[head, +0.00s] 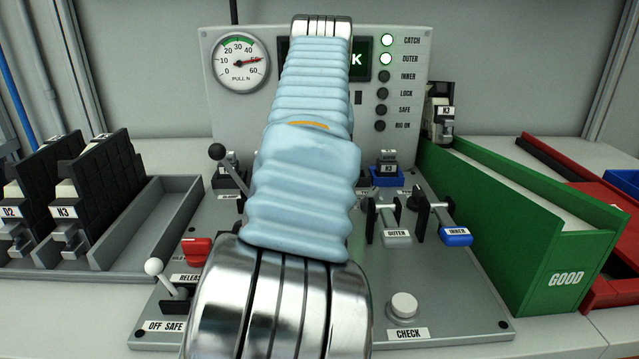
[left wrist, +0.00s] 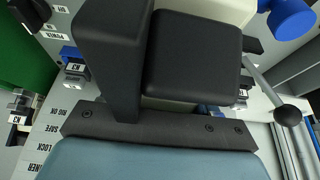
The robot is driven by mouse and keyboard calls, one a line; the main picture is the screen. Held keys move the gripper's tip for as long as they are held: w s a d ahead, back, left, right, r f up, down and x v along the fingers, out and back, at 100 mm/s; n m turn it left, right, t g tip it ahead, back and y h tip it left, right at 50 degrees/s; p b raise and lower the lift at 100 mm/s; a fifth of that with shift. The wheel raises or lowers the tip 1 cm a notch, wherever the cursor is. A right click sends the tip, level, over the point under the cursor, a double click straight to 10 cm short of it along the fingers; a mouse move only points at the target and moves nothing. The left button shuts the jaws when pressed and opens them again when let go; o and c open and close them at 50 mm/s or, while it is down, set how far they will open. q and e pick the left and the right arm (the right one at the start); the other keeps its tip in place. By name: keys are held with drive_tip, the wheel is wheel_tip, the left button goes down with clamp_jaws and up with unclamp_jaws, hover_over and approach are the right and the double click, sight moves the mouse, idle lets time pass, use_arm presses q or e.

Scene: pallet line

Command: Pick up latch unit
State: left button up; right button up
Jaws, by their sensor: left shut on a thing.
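My left arm, in a light blue sleeve, fills the middle of the head view and hides its own gripper there. In the left wrist view my left gripper (left wrist: 146,70) shows two dark fingers close together. It is shut on a pale piece, taken as a latch unit (left wrist: 218,10), mostly hidden behind one finger. More units, U2 (head: 14,222) and K3 (head: 68,215), stand in the left rack. My right gripper is not in view.
The gauge panel (head: 405,60) has its CATCH and OUTER lamps lit green. The green GOOD bin (head: 550,265) stands right.

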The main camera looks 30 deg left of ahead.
use_arm(q)
drive_tip(key=c, duration=0.3)
drive_tip(key=shift+c, duration=0.2)
drive_tip(key=shift+r, duration=0.15)
drive_tip(key=v, duration=0.8)
drive_tip(key=shift+s, duration=0.4)
drive_tip(key=s+d+r, duration=0.4)
drive_tip(key=s+r, duration=0.1)
drive_tip(key=s, duration=0.4)
drive_tip(key=shift+s+r+b, duration=0.2)
drive_tip(key=shift+s+b, duration=0.05)
drive_tip(key=shift+b, duration=0.15)
